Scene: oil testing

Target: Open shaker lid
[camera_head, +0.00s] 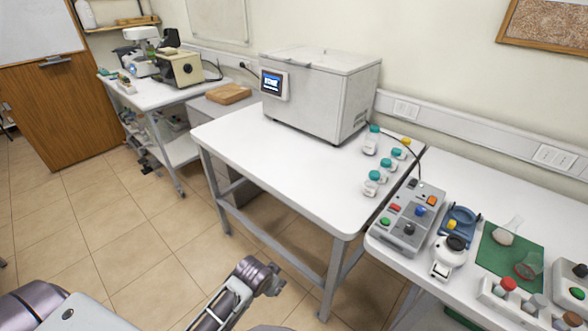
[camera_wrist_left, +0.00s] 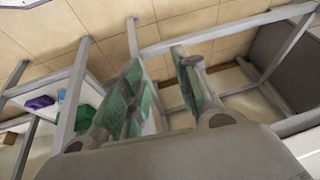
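The shaker (camera_head: 312,108) is a white box with a small blue screen on its front left corner, standing on the white table. Its lid (camera_head: 322,60) lies flat on top and looks shut. My left gripper (camera_head: 268,278) is low in front of the table, apart from the shaker and well below its lid. In the left wrist view the left gripper (camera_wrist_left: 160,78) shows two green-padded fingers spread apart with nothing between them. The shaker does not show in that view. My right gripper is in neither view.
Several teal-capped bottles (camera_head: 372,183) stand right of the shaker on the table (camera_head: 290,172). A control box (camera_head: 408,218) and glassware are on the right bench. The table's front edge and legs are close to my left gripper. The tabletop before the shaker is clear.

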